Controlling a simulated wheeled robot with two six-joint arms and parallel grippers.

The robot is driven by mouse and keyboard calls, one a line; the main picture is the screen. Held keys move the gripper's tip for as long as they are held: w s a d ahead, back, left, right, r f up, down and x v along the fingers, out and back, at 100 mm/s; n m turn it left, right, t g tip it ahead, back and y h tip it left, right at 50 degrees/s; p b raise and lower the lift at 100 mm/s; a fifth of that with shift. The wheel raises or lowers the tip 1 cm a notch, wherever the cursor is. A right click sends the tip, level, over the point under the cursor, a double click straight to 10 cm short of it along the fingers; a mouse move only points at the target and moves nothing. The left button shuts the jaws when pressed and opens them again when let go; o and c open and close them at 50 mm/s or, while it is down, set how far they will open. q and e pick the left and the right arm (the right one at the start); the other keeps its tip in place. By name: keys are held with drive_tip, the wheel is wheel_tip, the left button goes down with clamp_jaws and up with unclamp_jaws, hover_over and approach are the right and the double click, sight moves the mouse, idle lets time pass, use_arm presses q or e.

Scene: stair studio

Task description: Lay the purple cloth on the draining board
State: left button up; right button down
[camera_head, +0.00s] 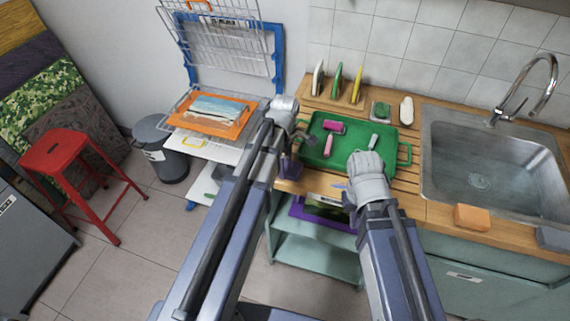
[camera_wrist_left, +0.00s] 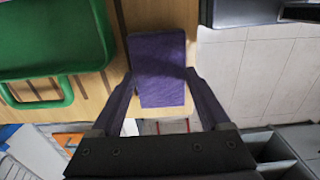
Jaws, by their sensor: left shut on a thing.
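The purple cloth (camera_wrist_left: 158,62) is a folded, flat rectangle between the fingers of my left gripper (camera_wrist_left: 160,90), which is shut on it. In the head view the cloth (camera_head: 290,167) is a small purple patch at the left front end of the wooden counter, partly hidden by my left arm. I cannot tell if it touches the wood. The draining board (camera_head: 403,171) is the slatted wood left of the sink, largely covered by a green tray (camera_head: 345,160). My right gripper (camera_head: 343,187) is over the counter's front edge, its fingers mostly hidden behind its wrist.

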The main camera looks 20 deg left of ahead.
use_arm(q)
drive_tip(key=o, duration=1)
drive_tip(key=shift+o, duration=0.2)
wheel_tip(320, 180, up, 12)
drive_tip(key=p, duration=1.2)
drive_tip(key=s+d+m+y, duration=0.1)
drive_tip(key=s+d+m, duration=1.1)
drive_tip(key=m, duration=0.9)
drive_tip(key=shift+s, duration=1.2)
wheel_tip(320, 180, down, 4)
drive_tip(key=b, duration=0.4)
drive_tip(key=shift+f, duration=0.2)
